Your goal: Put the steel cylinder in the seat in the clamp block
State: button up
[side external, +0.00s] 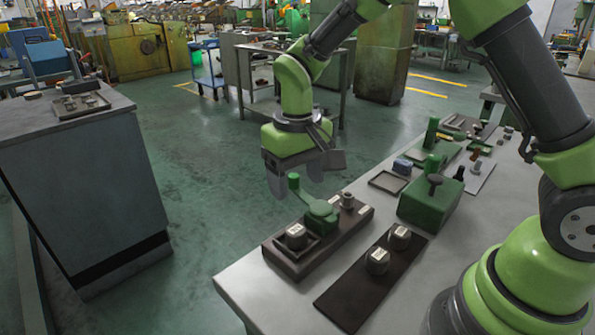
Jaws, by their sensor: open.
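The clamp block (343,231) is a long dark base at the left end of the bench, with a green lever clamp (320,214) on its middle. The clamp's upright green handle (294,184) stands at its left. A steel cylinder (296,237) stands upright at the block's near-left end, inside a low square frame. A smaller metal cylinder (347,200) is at the far-right end. My gripper (298,189) is open, pointing down over the block, with the handle appearing between its fingers. I cannot tell whether they touch it.
A dark plate (352,293) holds two more steel cylinders, one near (377,261) and one far (399,237). A green box with a knob (430,205) and a shallow tray (389,182) stand behind. The bench's front-left corner is clear.

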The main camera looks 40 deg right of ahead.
jog(key=s+d+r+m+t+y, duration=0.1)
jog(key=s+r+t, duration=0.1)
jog(key=s+r, duration=0.3)
jog(key=s+d+r+t, duration=0.1)
jog(key=s+r, duration=0.1)
jog(key=r, duration=0.5)
jog(key=s+r+m+t+y, duration=0.1)
jog(key=s+r+t, duration=0.2)
jog(key=s, duration=0.8)
jog(key=shift+s+d+r+t, duration=0.2)
jog(key=shift+s+r+t, duration=0.15)
jog(key=shift+t, duration=0.25)
